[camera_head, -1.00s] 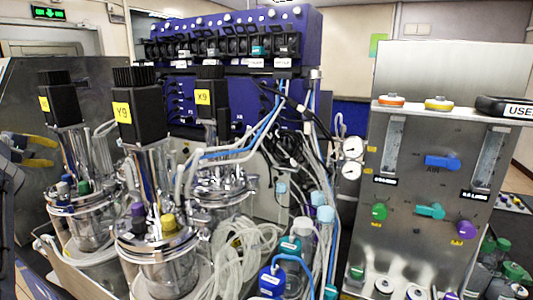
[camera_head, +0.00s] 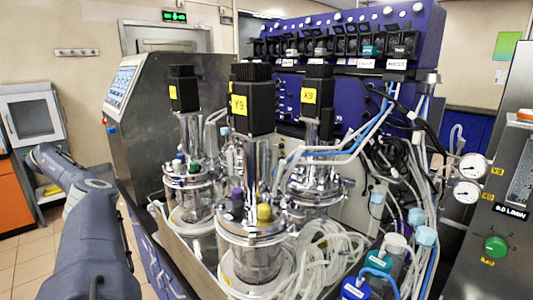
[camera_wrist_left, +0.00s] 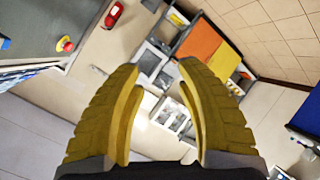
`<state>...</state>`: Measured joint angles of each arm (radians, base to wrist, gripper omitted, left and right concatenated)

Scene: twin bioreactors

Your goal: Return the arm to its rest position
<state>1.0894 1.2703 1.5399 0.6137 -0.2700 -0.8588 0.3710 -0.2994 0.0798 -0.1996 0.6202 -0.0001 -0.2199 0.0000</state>
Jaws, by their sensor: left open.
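My left arm (camera_head: 95,235) shows at the lower left of the head view, in front of the bench and to the left of the bioreactors. I cannot make out its gripper in that view. In the left wrist view, the left gripper (camera_wrist_left: 159,67) has its two yellow fingers apart with nothing between them. It points over open floor, with cabinets beyond. My right gripper is in neither view.
Glass bioreactors with black motor heads stand together, including the front one (camera_head: 252,225). A steel console (camera_head: 160,100) is behind them, and a blue pump rack (camera_head: 350,45) is at the back. Tubing (camera_head: 325,255) crowds the right. An orange-fronted cabinet (camera_head: 14,195) is far left.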

